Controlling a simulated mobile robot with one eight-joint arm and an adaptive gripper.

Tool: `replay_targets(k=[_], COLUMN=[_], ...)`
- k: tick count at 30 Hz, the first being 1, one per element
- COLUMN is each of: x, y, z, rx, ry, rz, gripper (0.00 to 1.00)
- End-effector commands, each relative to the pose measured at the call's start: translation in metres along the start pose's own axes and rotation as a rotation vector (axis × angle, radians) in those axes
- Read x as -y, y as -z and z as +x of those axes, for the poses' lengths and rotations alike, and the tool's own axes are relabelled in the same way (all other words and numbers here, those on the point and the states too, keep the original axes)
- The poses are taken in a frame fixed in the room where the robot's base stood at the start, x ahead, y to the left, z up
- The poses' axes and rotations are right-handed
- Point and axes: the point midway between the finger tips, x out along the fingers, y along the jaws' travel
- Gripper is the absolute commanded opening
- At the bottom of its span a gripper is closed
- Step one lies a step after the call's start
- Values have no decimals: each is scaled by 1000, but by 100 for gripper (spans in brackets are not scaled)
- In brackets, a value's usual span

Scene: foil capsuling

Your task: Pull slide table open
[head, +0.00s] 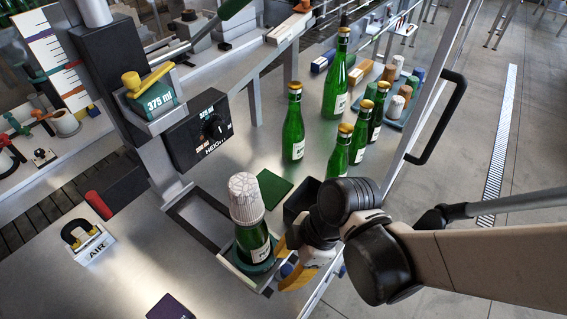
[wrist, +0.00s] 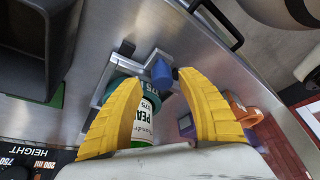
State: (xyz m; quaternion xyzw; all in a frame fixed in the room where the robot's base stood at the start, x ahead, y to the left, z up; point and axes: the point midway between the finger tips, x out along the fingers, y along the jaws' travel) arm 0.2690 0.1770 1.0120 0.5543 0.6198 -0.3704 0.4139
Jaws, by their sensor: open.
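The slide table (head: 236,273) is a small metal plate at the front edge of the machine, below a rectangular slot. A green bottle (head: 252,241) with a ribbed white capsule (head: 245,195) stands upright on it in a dark green holder. A blue knob (head: 287,269) sits at the slide table's side; it also shows in the wrist view (wrist: 162,71). My gripper (wrist: 159,82) has yellow fingers, open, one on each side of the knob. Whether a finger touches the knob is unclear. In the head view my wrist hides part of the gripper.
Several green bottles (head: 292,126) stand behind on the metal top. A black open bin (head: 300,200) is close beside my wrist. A black door handle (head: 440,118) stands out at right. An AIR fixture (head: 88,241) is at left. The floor at right is open.

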Motion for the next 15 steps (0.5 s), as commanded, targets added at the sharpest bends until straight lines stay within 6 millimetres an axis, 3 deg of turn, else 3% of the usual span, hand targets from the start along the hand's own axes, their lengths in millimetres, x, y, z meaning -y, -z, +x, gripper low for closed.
replay_targets(k=[7,15], x=[0,1], y=[0,0], z=[-18,-64], rx=[0,0], ry=[-1,-1], rz=[2,2], gripper=[46,46])
